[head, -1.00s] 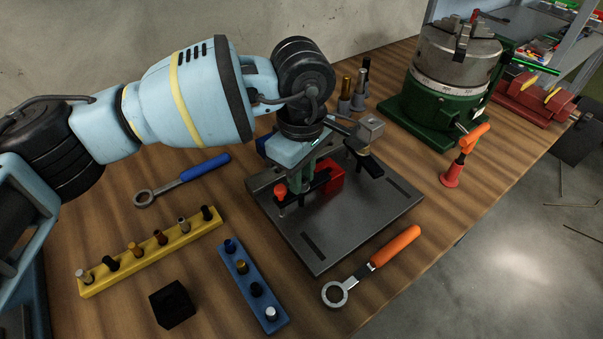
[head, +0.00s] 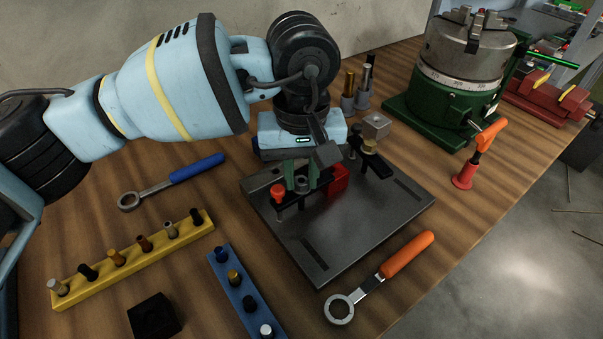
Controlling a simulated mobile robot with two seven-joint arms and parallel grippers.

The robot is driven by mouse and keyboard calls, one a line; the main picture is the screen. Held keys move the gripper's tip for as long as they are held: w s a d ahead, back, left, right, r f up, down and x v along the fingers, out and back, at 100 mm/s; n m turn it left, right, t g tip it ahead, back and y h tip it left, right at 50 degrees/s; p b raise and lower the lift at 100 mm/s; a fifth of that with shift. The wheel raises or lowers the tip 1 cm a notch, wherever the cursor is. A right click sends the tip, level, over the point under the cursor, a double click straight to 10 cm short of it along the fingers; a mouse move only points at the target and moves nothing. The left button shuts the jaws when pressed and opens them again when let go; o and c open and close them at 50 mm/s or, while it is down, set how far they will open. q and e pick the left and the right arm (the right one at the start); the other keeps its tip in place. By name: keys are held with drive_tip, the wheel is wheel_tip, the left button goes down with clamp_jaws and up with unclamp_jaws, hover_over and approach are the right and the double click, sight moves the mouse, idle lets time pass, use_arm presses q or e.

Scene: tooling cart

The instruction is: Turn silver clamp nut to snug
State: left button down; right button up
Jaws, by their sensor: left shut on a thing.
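The silver clamp nut (head: 301,185) sits on the left black strap clamp, near the left edge of the dark steel plate (head: 345,240). My left gripper (head: 301,180) points down over this clamp, with its greenish fingers on either side of the nut. It is shut on the nut, which is partly hidden between the fingers. A red block (head: 335,180) lies on the plate beside the clamp. A second clamp with a brass-coloured nut (head: 369,147) stands to the right. My right gripper is not in view.
A red-orange knob (head: 278,190) stands just left of the fingers. An orange-handled ring wrench (head: 400,258) and a blue-handled one (head: 190,169) lie on the bench. Yellow (head: 130,262) and blue (head: 240,290) peg racks stand at front left. A green rotary chuck (head: 445,105) is at back right.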

use_arm(q)
drive_tip(key=shift+m, duration=0.5)
drive_tip(key=c, duration=1.3)
unclamp_jaws()
drive_tip(key=shift+o, duration=0.2)
drive_tip(key=shift+r, duration=3.95)
